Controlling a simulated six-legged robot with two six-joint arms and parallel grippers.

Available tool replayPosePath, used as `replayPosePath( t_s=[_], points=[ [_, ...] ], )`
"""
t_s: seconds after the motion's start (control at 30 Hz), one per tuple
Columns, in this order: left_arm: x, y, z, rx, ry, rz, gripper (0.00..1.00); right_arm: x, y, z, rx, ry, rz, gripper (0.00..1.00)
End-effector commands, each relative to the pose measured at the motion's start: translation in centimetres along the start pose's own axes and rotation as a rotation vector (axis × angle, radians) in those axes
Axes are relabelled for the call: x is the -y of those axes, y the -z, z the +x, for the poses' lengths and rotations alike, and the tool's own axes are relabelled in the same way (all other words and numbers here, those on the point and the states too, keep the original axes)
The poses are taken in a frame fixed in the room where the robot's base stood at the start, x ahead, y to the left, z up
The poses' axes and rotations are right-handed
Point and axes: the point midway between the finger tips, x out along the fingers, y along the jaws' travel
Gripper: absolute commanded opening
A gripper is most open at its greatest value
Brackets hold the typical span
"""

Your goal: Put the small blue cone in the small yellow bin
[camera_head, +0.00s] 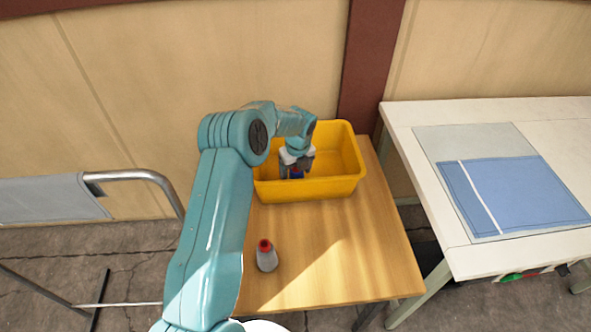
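The yellow bin (327,187) stands at the back of the wooden table. My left arm reaches over from the left, and my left gripper (297,170) points down inside the bin. A small blue cone (296,174) with a bit of red shows between the fingers, low in the bin. The fingers and the bin's wall hide much of it, so I cannot tell whether the fingers press on it or stand apart from it, nor whether it touches the bin's floor. My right gripper is not in view.
A grey cone-shaped bottle with a red top (266,256) stands at the front of the wooden table (340,255). The table's right side is clear. A white table (430,210) with blue cloth (520,195) is at right. A metal rail (140,174) is at left.

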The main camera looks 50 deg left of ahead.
Motion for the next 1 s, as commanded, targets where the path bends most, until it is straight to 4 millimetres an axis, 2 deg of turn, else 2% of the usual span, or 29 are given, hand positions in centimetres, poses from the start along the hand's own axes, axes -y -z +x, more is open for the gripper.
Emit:
replayPosePath(
  t_s=[0.23,0.37,0.8,1.0],
  points=[
    [0.0,0.0,-0.1,0.000,0.000,0.000,0.74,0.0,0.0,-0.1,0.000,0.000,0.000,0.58],
    [0.1,-0.1,-1.1,0.002,0.002,0.000,0.74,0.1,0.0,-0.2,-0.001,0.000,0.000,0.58],
    [0.1,-0.1,-10.4,0.003,0.003,-0.001,0.74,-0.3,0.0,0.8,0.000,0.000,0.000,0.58],
    [0.0,0.0,-12.3,0.000,0.000,0.001,0.74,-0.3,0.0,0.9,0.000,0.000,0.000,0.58]
  ],
)
